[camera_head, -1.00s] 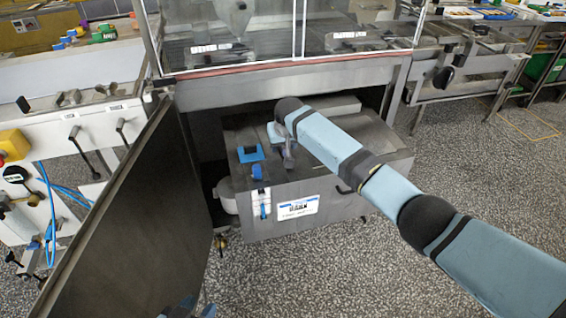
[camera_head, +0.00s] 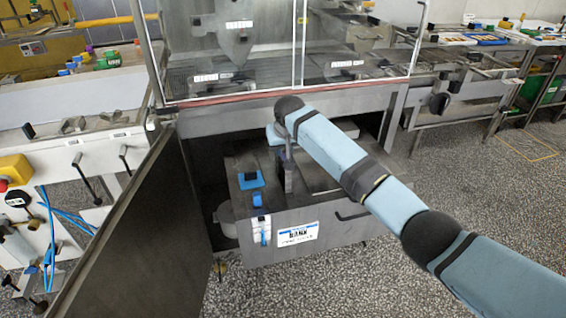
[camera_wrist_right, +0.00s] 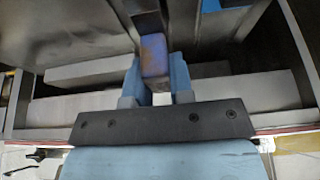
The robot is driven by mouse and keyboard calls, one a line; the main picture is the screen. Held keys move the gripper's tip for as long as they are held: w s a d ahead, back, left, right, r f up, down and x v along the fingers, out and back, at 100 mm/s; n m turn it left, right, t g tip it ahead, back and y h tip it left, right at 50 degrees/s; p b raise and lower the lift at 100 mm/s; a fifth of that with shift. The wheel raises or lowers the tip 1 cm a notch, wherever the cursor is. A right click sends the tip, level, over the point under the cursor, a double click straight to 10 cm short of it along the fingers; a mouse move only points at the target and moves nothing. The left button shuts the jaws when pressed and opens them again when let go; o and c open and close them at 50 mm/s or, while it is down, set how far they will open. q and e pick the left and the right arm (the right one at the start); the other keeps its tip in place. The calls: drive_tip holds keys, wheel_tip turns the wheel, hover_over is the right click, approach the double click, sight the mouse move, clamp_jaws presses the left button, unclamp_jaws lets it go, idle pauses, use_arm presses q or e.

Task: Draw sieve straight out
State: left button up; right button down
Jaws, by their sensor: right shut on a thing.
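My right gripper (camera_head: 284,156) is over the top of the grey tank (camera_head: 345,222) under the machine. In the right wrist view, its two light blue fingers (camera_wrist_right: 156,80) are shut on a small block-like handle, which I take to be the sieve's (camera_wrist_right: 154,52). In the head view, a narrow grey upright piece (camera_head: 287,180) shows below the gripper at the tank top, seemingly part of the sieve. The arm hides much of the tank's top, and the sieve's mesh cannot be made out. My left gripper is not in view.
An open metal door (camera_head: 125,235) stands left of the tank. The machine's frame and glass guard (camera_head: 290,88) lie above and behind the arm. A blue block (camera_head: 250,180) sits on the tank's left top. Speckled floor (camera_head: 320,290) in front is clear.

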use_arm(q)
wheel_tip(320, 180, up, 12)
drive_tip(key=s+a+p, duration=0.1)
drive_tip(key=p, duration=1.7)
drive_tip(key=shift+p, duration=0.3)
use_arm(e)
wheel_tip(320, 180, up, 27)
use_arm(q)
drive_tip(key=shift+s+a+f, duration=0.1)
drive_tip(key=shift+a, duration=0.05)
